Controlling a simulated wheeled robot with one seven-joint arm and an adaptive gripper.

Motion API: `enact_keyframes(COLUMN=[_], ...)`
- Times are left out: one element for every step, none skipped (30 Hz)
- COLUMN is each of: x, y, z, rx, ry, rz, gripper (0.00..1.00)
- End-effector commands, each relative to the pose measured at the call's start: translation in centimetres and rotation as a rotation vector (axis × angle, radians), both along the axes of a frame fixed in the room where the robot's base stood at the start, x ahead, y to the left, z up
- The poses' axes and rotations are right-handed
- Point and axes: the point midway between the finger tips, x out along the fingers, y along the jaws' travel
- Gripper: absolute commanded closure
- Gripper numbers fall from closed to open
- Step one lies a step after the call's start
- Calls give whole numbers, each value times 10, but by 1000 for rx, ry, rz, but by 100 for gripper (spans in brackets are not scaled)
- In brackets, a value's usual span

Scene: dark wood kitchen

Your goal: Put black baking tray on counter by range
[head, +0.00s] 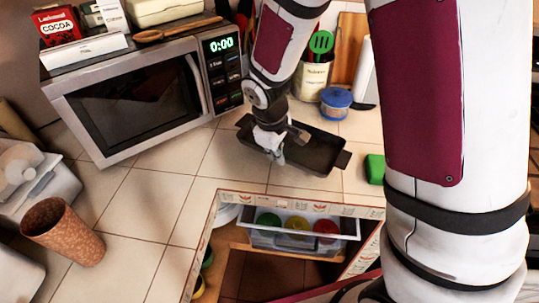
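The black baking tray (310,151) lies on the tiled counter (200,185), or just above it, to the right of the microwave. I cannot tell whether it touches the tiles. My gripper (276,157) is at the tray's left part, pointing down, with its fingertips over or at the near edge. The fingers are small and partly hidden by the wrist, so I cannot tell whether they are closed on the tray. The range is not clearly visible.
A microwave (135,98) stands left of the tray. Behind the tray are a utensil crock (312,78) and a blue-lidded jar (336,103). A green sponge (375,169) lies to its right. An open drawer (300,232) is below. A brown cup (62,232) stands at left.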

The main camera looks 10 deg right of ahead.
Motion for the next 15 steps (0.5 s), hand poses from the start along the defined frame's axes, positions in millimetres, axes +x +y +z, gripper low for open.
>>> enact_keyframes(x=[10, 15, 20, 24, 27, 30, 31, 32, 33, 33, 33, 32, 32, 32, 32], y=[4, 6, 8, 9, 10, 11, 12, 12, 13, 13, 13, 13, 13, 13, 13], z=[-1, -2, -2, -2, -3, -3, -3, -3, -4, -5, -7, -11, -15, -19, -25], rx=[1, 0, 1, 0, 1, 1, 0, 0, -1, -1, -1, -1, -1, -1, -1], ry=[-1, 0, -1, -1, -1, -1, 0, 0, 1, 1, 1, 2, 4, 4, 4], rz=[0, 0, 0, 1, 1, 0, 0, 0, 0, 0, 1, 2, 1, 1, 0], gripper=[100, 100, 100, 100, 100, 100, 100, 100, 100, 100, 100, 100, 100, 100, 100])
